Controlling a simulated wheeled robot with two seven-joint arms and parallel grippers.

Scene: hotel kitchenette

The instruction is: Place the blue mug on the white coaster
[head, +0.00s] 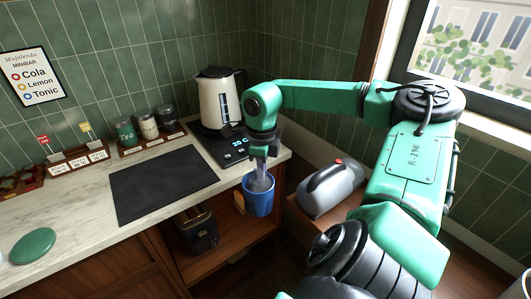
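The blue mug (258,201) hangs in the air just off the counter's right front corner, roughly upright. My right gripper (261,182) reaches down from above to the mug's rim, with its fingers partly inside the mug's opening. It appears shut on the mug's wall, though the fingertips are partly hidden. A sliver of a white object (2,257) shows at the far left edge on the counter, cut off by the frame; I cannot tell for sure that it is the white coaster. My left gripper is not in view.
A green disc (32,246) lies on the marble counter (85,235). A black mat (165,184) lies mid-counter, with canisters (147,125) and a kettle (217,100) behind. A toaster (199,229) sits on the shelf below. A grey appliance (331,187) stands right of the mug.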

